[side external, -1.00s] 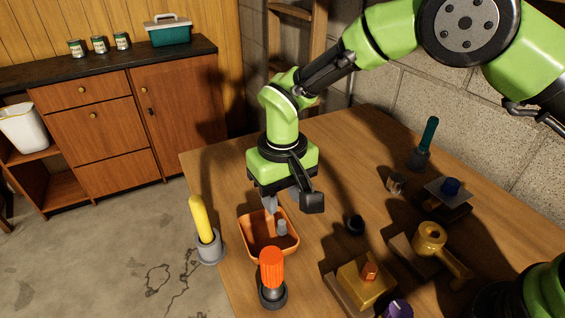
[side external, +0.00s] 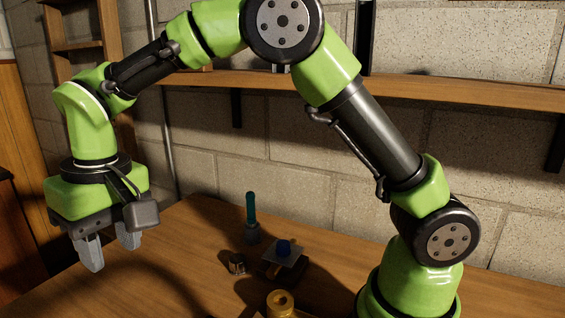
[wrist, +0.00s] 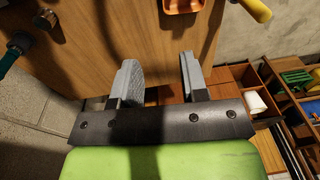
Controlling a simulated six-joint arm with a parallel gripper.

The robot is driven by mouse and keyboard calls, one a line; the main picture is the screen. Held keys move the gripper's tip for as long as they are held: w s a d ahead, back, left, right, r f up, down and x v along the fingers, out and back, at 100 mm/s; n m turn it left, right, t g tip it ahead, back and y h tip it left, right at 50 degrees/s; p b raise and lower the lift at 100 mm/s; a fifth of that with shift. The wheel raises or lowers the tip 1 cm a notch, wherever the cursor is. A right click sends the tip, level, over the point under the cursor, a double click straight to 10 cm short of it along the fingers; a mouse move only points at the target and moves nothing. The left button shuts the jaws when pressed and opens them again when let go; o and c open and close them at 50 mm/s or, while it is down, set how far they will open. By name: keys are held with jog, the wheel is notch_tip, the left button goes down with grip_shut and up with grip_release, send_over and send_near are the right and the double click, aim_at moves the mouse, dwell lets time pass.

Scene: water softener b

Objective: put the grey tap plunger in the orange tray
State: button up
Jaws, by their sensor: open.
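My gripper (side external: 110,252) is open and empty, raised above the table at the left of the side view. In the wrist view my gripper's two grey fingers (wrist: 158,60) stand well apart with bare wood between them. The orange tray (wrist: 183,12) shows only in part at the top edge of the wrist view, apart from the fingers. It is out of the side view. The grey tap plunger cannot be made out now, as most of the tray's inside is cut off.
A teal-handled tool (side external: 251,210) stands upright in a holder. A yellow handle (wrist: 252,9) is beside the tray. The wood near my gripper is clear.

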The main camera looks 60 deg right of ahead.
jog(key=s+d+r+m+t, duration=0.1)
jog(key=s+d+r, duration=0.35)
jog(key=r, duration=0.25)
jog(key=s+d+r+m+t, duration=0.1)
jog(key=s+d+t, duration=0.1)
jog(key=s+d, duration=0.2)
jog(key=s+d+r+m+t+y, duration=0.1)
jog(key=s+d, duration=0.4)
jog(key=s, duration=0.6)
jog(key=shift+d+r+m+t, duration=0.15)
jog(key=shift+m+t, duration=0.35)
jog(key=shift+t, duration=0.7)
